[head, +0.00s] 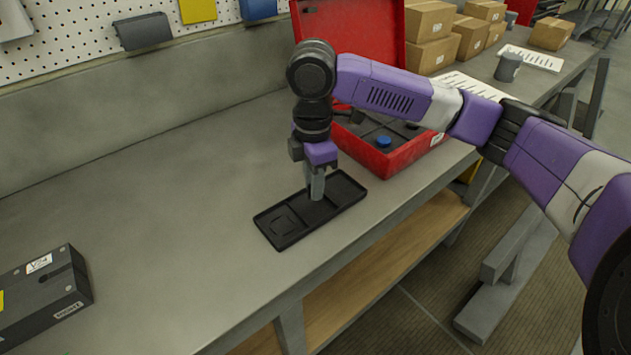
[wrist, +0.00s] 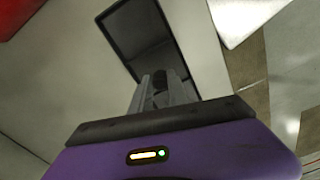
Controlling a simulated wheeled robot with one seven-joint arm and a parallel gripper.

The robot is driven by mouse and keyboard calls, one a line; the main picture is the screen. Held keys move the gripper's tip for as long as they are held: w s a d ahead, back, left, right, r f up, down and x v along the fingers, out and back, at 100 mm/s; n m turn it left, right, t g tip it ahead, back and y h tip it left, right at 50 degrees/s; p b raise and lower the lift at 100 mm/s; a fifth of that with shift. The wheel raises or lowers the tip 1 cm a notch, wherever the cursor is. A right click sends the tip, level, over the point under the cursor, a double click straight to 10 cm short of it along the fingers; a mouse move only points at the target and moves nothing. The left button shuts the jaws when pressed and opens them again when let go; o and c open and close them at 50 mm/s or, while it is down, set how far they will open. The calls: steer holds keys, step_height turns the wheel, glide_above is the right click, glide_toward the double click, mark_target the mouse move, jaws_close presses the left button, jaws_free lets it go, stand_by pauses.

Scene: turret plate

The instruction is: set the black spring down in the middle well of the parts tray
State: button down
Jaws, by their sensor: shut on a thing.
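The black parts tray (head: 345,190) lies on the grey bench, with several shallow wells in a row. A square outline shows in its left well. My gripper (head: 317,195) points down over the tray's middle, its fingertips at or just above the middle well. In the wrist view my gripper (wrist: 161,90) is shut on a small dark piece, the black spring (wrist: 160,80), between the fingertips. The spring is hidden in the head view. The tray (wrist: 112,12) also shows beyond the fingers in the wrist view. I cannot tell whether the spring touches the well floor.
An open red case (head: 390,160) with a blue round part (head: 383,141) stands just behind and right of the tray. A dark grey box (head: 45,285) sits at the bench's left. Cardboard boxes (head: 430,22) and a mug (head: 507,67) are farther back.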

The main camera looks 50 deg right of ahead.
steer(key=shift+f+b, duration=0.65)
steer(key=shift+f, duration=1)
stand_by(1.4)
steer(key=c, duration=1.2)
jaws_free()
steer(key=shift+r, duration=0.1)
steer(key=shift+r, duration=3.95)
